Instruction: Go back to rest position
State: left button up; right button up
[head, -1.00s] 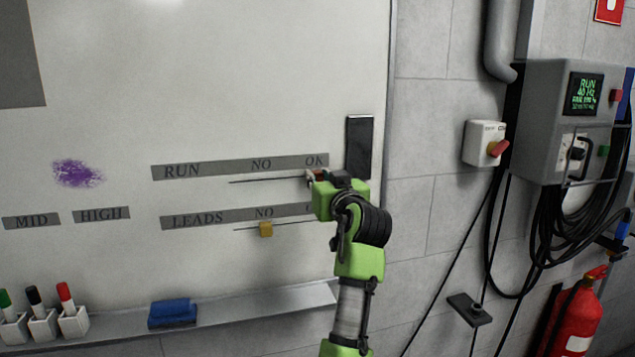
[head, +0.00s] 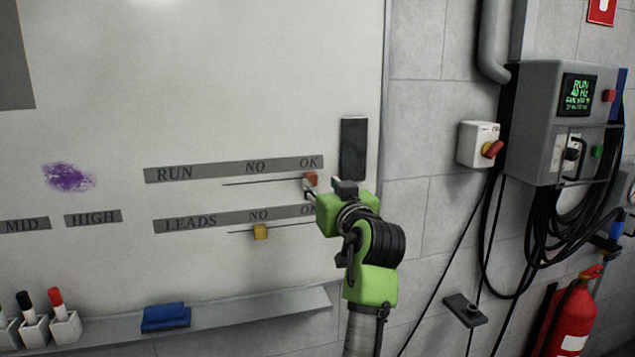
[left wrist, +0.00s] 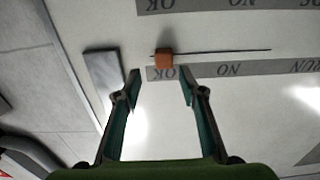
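My left gripper (head: 310,187) is in front of the whiteboard, near the OK end of the RUN row. In the left wrist view its two fingers (left wrist: 160,84) are spread with nothing between them. An orange-red slider (head: 311,178) sits on the RUN line under OK. It also shows in the left wrist view (left wrist: 164,58), just beyond the fingertips and apart from them. A yellow slider (head: 260,232) sits under NO on the LEADS line. The gripper partly covers the LEADS row's OK end. My right gripper is not in view.
A dark plate (head: 354,148) is on the board beside the RUN row. The tray ledge (head: 250,308) below holds a blue eraser (head: 166,317) and several markers. To the right are a switch box (head: 479,145), a control cabinet (head: 530,120), hanging cables and a fire extinguisher (head: 575,325).

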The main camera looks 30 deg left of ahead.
pick_arm(q)
jog(key=shift+v, duration=1.2)
jog(key=shift+w, duration=0.1)
